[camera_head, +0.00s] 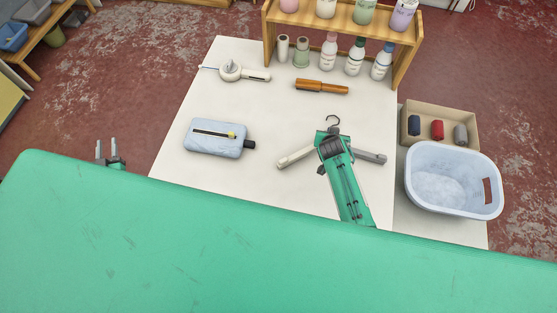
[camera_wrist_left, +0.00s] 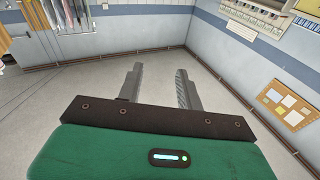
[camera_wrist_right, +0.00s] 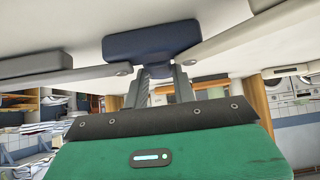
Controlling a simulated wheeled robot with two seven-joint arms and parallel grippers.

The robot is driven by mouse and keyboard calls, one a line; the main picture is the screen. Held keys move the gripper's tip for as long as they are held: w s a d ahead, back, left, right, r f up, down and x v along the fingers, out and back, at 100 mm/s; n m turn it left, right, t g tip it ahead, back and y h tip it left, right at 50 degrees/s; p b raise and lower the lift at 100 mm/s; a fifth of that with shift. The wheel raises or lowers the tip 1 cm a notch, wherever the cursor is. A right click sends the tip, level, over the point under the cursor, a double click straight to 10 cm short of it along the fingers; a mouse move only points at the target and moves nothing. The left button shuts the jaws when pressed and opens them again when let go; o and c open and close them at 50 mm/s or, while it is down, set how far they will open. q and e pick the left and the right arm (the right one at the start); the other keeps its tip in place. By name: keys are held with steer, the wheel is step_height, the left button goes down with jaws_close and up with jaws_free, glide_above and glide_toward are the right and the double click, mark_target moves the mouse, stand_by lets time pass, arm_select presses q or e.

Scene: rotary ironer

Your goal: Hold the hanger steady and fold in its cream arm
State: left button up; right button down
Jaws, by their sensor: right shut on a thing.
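The hanger lies on the white table (camera_head: 265,165), its metal hook (camera_head: 332,122) pointing to the back. Its cream arm (camera_head: 295,157) sticks out to the left and its grey arm (camera_head: 370,157) to the right. My right gripper (camera_wrist_right: 161,78) is shut on the hanger's dark blue middle block (camera_wrist_right: 152,40), which my right arm mostly hides in the head view. In the right wrist view both hanger arms spread out from this block. My left gripper (camera_head: 107,149) is open and empty, left of the table and well apart from the hanger.
A pale blue case (camera_head: 213,138) lies left of the hanger. An orange-brown tool (camera_head: 322,87) and a white device (camera_head: 232,70) lie behind. A wooden rack (camera_head: 345,32) with bottles stands at the back. A basket (camera_head: 452,205) and box (camera_head: 460,112) stand right.

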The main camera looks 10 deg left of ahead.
mark_target(283, 160)
arm_select(q)
steer(key=w+d+r+m+t+h, duration=0.2)
steer(key=w+d+r+m+h, duration=0.25)
steer(key=w+r, duration=0.5)
steer(key=w+d+m+h, duration=0.3)
steer(key=w+d+h, duration=0.35)
steer(key=d, duration=0.45)
steer(key=s+d+f+m+g+h, duration=0.1)
steer(key=d+g+h, duration=0.1)
steer(key=d, duration=0.6)
steer(key=s+d+f+m+g+h, duration=0.1)
steer(key=d+m+g, duration=0.1)
steer(key=d, duration=0.6)
steer(key=s+d+f+m+g+h, duration=0.1)
steer(key=d+g+h, duration=0.1)
steer(key=d, duration=0.7)
steer(key=shift+s+m+h, duration=0.3)
steer(key=shift+s+m, duration=0.05)
steer(key=s+d+f+m+g+h, duration=0.2)
steer(key=s+d+f+g, duration=0.15)
steer(key=s+d, duration=0.75)
steer(key=shift+g, duration=0.45)
steer(key=x, duration=1.1)
steer(key=shift+w+d, duration=0.1)
steer(key=shift+d, duration=0.05)
jaws_close()
